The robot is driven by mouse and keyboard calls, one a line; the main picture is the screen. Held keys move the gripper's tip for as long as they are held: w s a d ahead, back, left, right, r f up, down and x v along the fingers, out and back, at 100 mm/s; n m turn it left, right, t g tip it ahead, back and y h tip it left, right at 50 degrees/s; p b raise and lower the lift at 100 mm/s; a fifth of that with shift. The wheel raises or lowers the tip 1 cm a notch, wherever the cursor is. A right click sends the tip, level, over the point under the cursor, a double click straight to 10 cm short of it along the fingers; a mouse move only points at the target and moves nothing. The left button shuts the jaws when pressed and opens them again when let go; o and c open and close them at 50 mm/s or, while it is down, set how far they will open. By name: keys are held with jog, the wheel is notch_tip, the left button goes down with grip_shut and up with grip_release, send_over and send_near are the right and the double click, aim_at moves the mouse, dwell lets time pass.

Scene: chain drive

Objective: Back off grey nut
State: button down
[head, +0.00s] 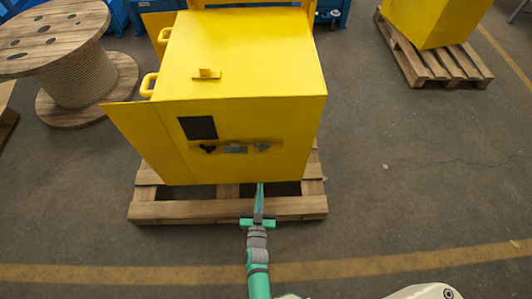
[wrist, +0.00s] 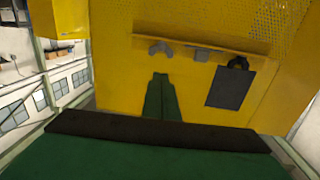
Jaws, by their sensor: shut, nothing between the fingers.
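The grey nut (head: 262,147) is a winged shape on the front face of the yellow cabinet (head: 290,125), at the right end of a short row of fittings. In the wrist view the grey nut (wrist: 160,47) is at the upper middle, beyond my fingertips. My gripper (head: 260,186) is at the cabinet's lower front, below the nut and apart from it. In the wrist view its green fingers (wrist: 161,76) lie side by side, shut and empty, pointing toward the nut.
The cabinet stands on a wooden pallet (head: 170,211). A cable reel (head: 75,75) stands at left.

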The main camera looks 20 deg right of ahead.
send_near(268, 146)
jog(key=shift+h, duration=0.3)
jog(key=x, duration=0.4)
jog(key=a+x, duration=0.1)
jog(key=x, duration=0.1)
jog(key=shift+w+d+f, duration=0.15)
jog(key=shift+w, duration=0.25)
jog(key=shift+w+d, duration=0.45)
jog(key=shift+d, duration=0.05)
jog(key=shift+s, duration=0.1)
jog(key=shift+s+a, duration=0.2)
jog(key=shift+s, duration=0.1)
jog(key=d+v, duration=0.1)
jog(key=v, duration=1.2)
jog(key=shift+s+d, duration=0.2)
jog(key=shift+s, duration=0.15)
